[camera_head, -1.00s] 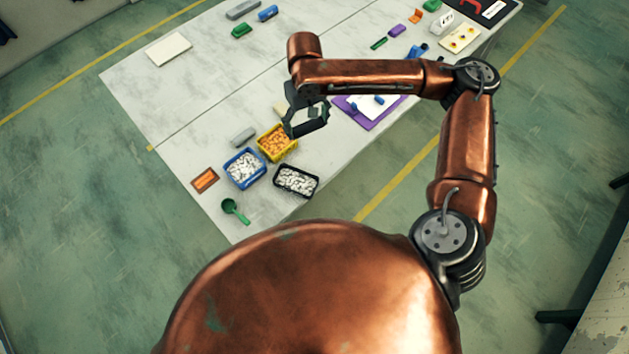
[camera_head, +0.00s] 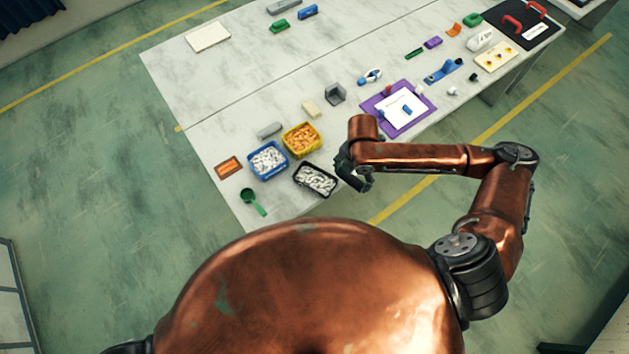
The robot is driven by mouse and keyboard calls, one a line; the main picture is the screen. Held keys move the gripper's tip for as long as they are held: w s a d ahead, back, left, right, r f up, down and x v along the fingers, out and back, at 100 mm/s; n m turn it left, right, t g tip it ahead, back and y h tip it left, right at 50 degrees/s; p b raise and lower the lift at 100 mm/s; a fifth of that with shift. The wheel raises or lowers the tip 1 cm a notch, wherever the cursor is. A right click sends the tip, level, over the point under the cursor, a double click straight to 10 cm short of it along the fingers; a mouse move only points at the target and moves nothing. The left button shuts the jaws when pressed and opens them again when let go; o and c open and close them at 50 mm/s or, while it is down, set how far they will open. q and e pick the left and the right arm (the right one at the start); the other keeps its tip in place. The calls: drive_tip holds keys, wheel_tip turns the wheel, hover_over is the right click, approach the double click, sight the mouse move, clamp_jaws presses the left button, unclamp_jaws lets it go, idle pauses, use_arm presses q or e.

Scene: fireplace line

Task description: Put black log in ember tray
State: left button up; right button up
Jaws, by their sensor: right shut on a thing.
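My right gripper (camera_head: 354,180) hangs close to the right end of a black bin of white pieces (camera_head: 315,180), near the table's front edge. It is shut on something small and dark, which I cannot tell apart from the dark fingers. I cannot make out a black log for certain elsewhere on the table. A small flat orange tray with a darker rim (camera_head: 229,167), which may be the ember tray, lies at the table's left edge, well left of the gripper. My left gripper is out of view.
A blue bin of white pieces (camera_head: 268,160) and a yellow bin of orange pieces (camera_head: 301,140) stand between gripper and orange tray. A green scoop (camera_head: 253,202) lies in front. The back left tabletop is mostly clear.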

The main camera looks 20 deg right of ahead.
drive_tip(key=shift+s+f+n, duration=0.35)
drive_tip(key=shift+s+n, duration=0.1)
drive_tip(key=shift+n, duration=0.35)
drive_tip(key=w+a+f, duration=0.4)
drive_tip(key=w+a, duration=0.2)
hover_over(315, 181)
drive_tip(key=s, duration=0.1)
drive_tip(key=f, duration=0.4)
drive_tip(key=shift+d+f+b, duration=0.3)
drive_tip(key=shift+d+f, duration=0.05)
drive_tip(key=shift+d, duration=0.05)
drive_tip(key=shift+w+a+f, duration=0.35)
drive_tip(key=shift+a+f, duration=0.05)
drive_tip(key=shift+f, duration=1.8)
drive_tip(key=shift+f, duration=0.15)
drive_tip(key=o, duration=1.2)
drive_tip(key=shift+c, duration=0.2)
